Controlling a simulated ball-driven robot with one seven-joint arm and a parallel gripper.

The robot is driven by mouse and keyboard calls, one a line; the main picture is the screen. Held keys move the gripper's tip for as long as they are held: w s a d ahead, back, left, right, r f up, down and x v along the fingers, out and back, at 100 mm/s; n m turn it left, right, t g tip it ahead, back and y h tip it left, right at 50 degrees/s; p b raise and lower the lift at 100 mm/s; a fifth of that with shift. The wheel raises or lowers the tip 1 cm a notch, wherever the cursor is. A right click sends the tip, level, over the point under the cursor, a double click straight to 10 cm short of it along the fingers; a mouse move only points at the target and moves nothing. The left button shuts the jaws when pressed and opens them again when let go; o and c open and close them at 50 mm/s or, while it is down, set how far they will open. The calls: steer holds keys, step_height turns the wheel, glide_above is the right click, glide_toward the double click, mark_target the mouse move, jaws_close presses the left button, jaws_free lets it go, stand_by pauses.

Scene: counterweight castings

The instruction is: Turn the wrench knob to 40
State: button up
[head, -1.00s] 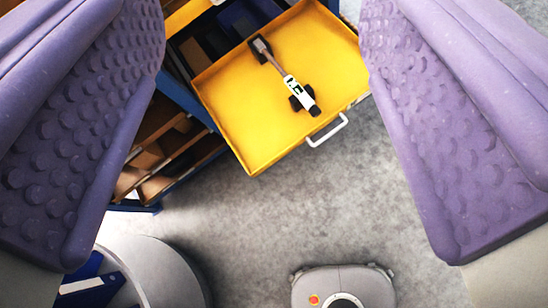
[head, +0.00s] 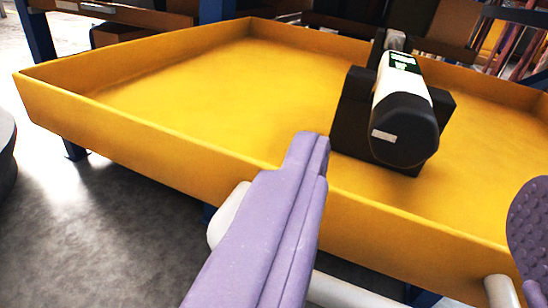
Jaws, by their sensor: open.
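The wrench (head: 402,84) rests in a black cradle (head: 350,120) inside a yellow drawer (head: 150,135). Its body is white, with a small green-lit display (head: 403,61) on top. Its thick black end, which looks like the knob (head: 404,128), points towards me. I cannot read the setting. My gripper (head: 422,168) is open. One purple finger is left of the knob and the other is at the right edge of the picture. Both are on the near side of the knob and neither is seen touching it. The wrench's far end is mostly hidden behind the body.
The drawer's front wall stands between the floor (head: 90,215) and the wrench. A white drawer handle (head: 345,291) runs along the front, low in the picture. The drawer's left part is empty. Shelves with brown boxes (head: 440,22) and blue posts stand behind.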

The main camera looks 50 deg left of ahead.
mark_target(406, 138)
steer(key=w+a+b, duration=0.1)
steer(key=w, duration=0.1)
steer(key=w+a+f+m+h, duration=0.1)
steer(key=w, duration=0.1)
steer(key=w+a+m+b, duration=0.1)
steer(key=w+a, duration=0.1)
steer(key=shift+w+f+t+b, duration=0.15)
steer(key=shift+f+t+b, duration=0.1)
steer(key=shift+t+b, duration=0.1)
